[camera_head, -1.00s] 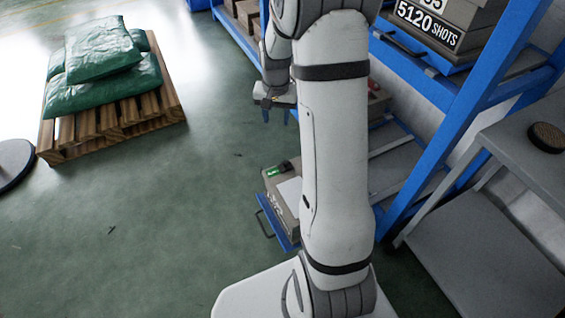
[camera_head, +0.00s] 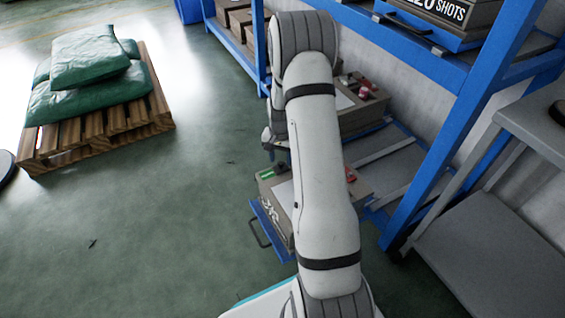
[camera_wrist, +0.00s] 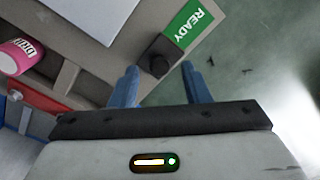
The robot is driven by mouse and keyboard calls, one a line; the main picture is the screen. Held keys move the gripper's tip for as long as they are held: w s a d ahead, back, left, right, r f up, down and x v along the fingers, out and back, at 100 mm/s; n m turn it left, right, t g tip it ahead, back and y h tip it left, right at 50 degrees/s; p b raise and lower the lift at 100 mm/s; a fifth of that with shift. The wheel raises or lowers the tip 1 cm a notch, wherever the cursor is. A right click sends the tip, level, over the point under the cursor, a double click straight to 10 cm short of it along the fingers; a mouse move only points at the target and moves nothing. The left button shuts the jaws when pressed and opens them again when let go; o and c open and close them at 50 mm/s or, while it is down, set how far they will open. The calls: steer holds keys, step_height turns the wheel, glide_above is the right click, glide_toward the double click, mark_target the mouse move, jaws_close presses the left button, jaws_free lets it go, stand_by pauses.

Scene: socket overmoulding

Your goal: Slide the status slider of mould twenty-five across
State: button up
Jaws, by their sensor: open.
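The mould (camera_head: 282,215) is a grey-beige block with a white sheet on top, partly hidden by my arm; its number is not readable. Its status slider has a black knob (camera_wrist: 158,58) beside a green READY label (camera_wrist: 192,22) in the wrist view. In the head view the green label (camera_head: 266,175) is at the left end and a red patch (camera_head: 351,175) at the right. My gripper (camera_wrist: 160,85) is open and empty, its blue fingertips on either side of the knob in the picture, slightly nearer the camera edge. Whether they touch it cannot be told.
The mould rests on a blue pulled-out tray (camera_head: 263,224) low on a blue rack (camera_head: 440,160). Another mould (camera_head: 362,113) stands behind it. A pink cylinder (camera_wrist: 18,55) lies at the left in the wrist view. Green sacks on a pallet (camera_head: 95,128) stand left; floor between is clear.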

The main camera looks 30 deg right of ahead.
steer(key=shift+f, duration=0.65)
steer(key=shift+c, duration=0.5)
jaws_close()
